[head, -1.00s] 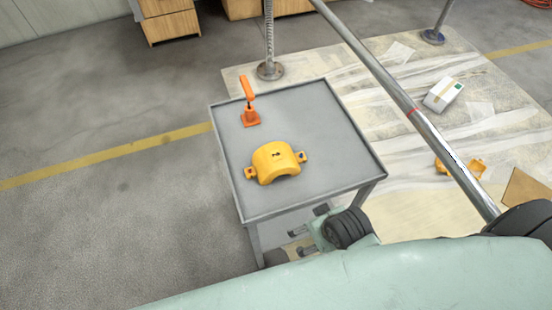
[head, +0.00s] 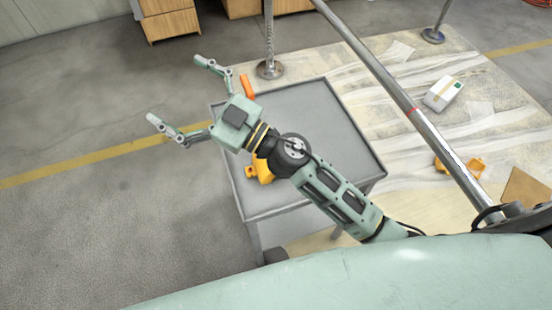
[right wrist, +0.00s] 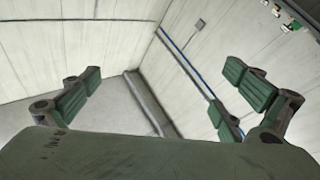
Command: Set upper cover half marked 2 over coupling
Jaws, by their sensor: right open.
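A yellow cover half (head: 262,174) lies on the grey table, mostly hidden under my right arm. Only its left lug and part of its edge show, and its marking is covered. My right gripper (head: 175,90) is open and empty, stretched over the far left edge of the table, beyond the cover. In the right wrist view, the spread fingers of my right gripper (right wrist: 162,88) have only walls and a ceiling behind them. I cannot make out the coupling for certain. My left gripper is out of view.
An orange tool (head: 247,86) stands on the grey table (head: 342,138), partly behind my right gripper. A shiny shaft (head: 398,95) slants past the table's right side. Yellow parts (head: 477,168) and a white box (head: 443,94) lie on the floor sheeting.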

